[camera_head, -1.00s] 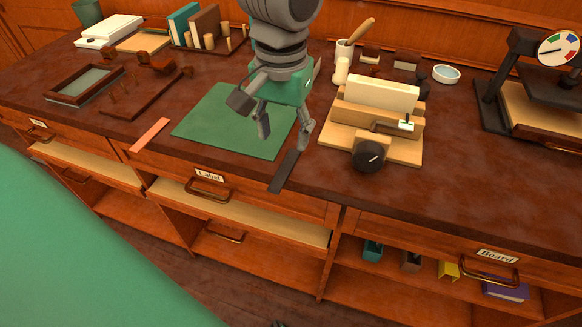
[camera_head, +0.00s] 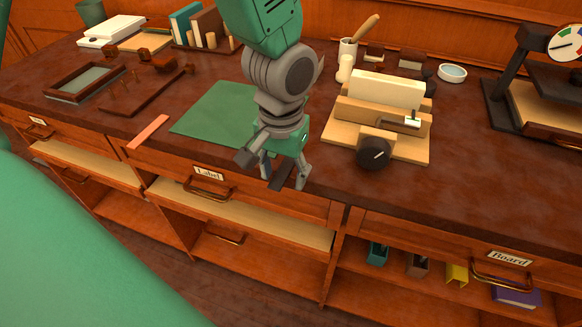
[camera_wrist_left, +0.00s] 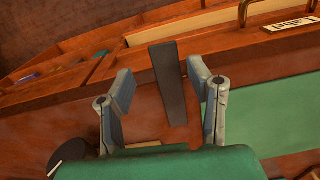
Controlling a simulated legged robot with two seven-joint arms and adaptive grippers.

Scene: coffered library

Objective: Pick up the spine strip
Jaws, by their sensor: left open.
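The spine strip, seen as a dark narrow strip (camera_head: 279,180), lies at the bench's front edge, right of the green mat (camera_head: 212,112). In the left wrist view the strip (camera_wrist_left: 170,84) shows between the two fingers, with its far end at the bench edge. My left gripper (camera_head: 285,182) is open and over the strip, pointing down. In the left wrist view the fingers of my left gripper (camera_wrist_left: 160,84) stand apart, one on each side of the strip. I cannot tell whether they touch it. My right gripper is not in view.
A wooden fixture (camera_head: 378,140) with a dark knob (camera_head: 374,153) stands close to the right of the gripper. An orange-pink strip (camera_head: 148,132) lies left of the mat. A press (camera_head: 540,90) stands at the far right. Drawers and open shelves are below the bench edge.

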